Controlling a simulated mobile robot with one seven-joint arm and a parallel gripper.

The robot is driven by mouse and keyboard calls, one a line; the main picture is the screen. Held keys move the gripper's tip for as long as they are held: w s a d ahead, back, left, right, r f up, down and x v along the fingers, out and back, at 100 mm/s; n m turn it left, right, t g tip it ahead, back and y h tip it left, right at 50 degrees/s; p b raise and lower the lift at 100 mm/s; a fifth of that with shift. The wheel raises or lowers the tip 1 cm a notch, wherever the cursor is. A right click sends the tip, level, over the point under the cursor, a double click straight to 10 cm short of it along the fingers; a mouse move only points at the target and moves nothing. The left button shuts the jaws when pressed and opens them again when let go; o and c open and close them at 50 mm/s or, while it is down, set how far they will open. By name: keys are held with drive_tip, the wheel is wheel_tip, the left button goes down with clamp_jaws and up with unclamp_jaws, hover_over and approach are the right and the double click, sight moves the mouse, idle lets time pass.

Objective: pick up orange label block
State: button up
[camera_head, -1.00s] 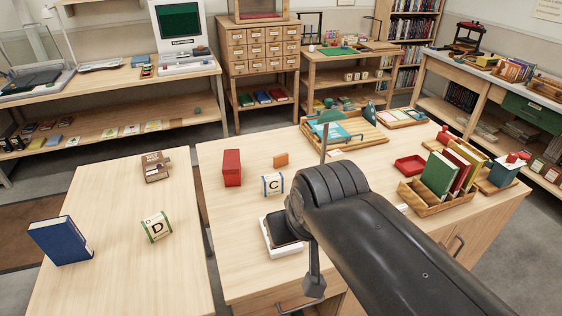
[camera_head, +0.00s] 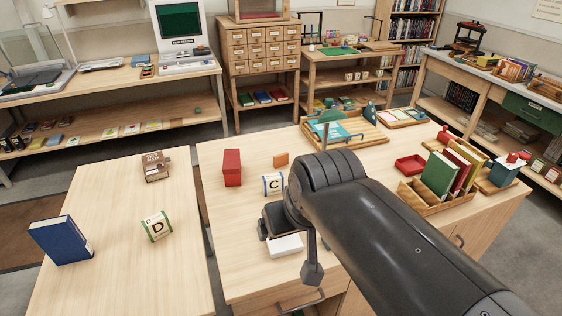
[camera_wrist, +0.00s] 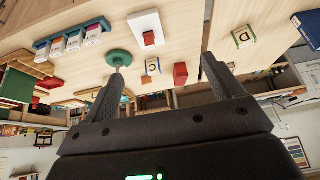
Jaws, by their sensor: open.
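The orange label block (camera_head: 281,159) is a small block standing on the middle table, behind the white block marked C (camera_head: 273,184) and right of the red box (camera_head: 232,168). In the wrist view the orange block (camera_wrist: 146,79) is small and distant, between the fingers, close to the C block (camera_wrist: 152,66) and the red box (camera_wrist: 180,75). My gripper (camera_wrist: 162,66) is open with nothing between its fingers. In the head view my arm hides most of it; its dark part shows in front of the C block, apart from the orange block.
A white box (camera_head: 287,246) lies near the table's front edge, partly behind my arm. A wooden tray (camera_head: 360,138), a red tray (camera_head: 410,165) and a book rack (camera_head: 440,203) stand to the right. The table around the orange block is mostly clear.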

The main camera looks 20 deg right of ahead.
drive_tip(key=w+r, duration=0.3)
drive_tip(key=w, duration=0.5)
drive_tip(key=n+g, duration=0.1)
drive_tip(key=n, duration=0.1)
hover_over(281, 155)
drive_tip(key=s, duration=0.4)
wheel_tip(281, 155, down, 20)
drive_tip(key=shift+y, duration=0.4)
drive_tip(key=shift+d+x, duration=0.2)
drive_tip(key=shift+x, duration=2.65)
drive_tip(key=shift+d+x, duration=0.2)
drive_tip(key=shift+x, duration=2.7)
drive_tip(key=shift+s, duration=0.15)
drive_tip(key=shift+c, duration=0.5)
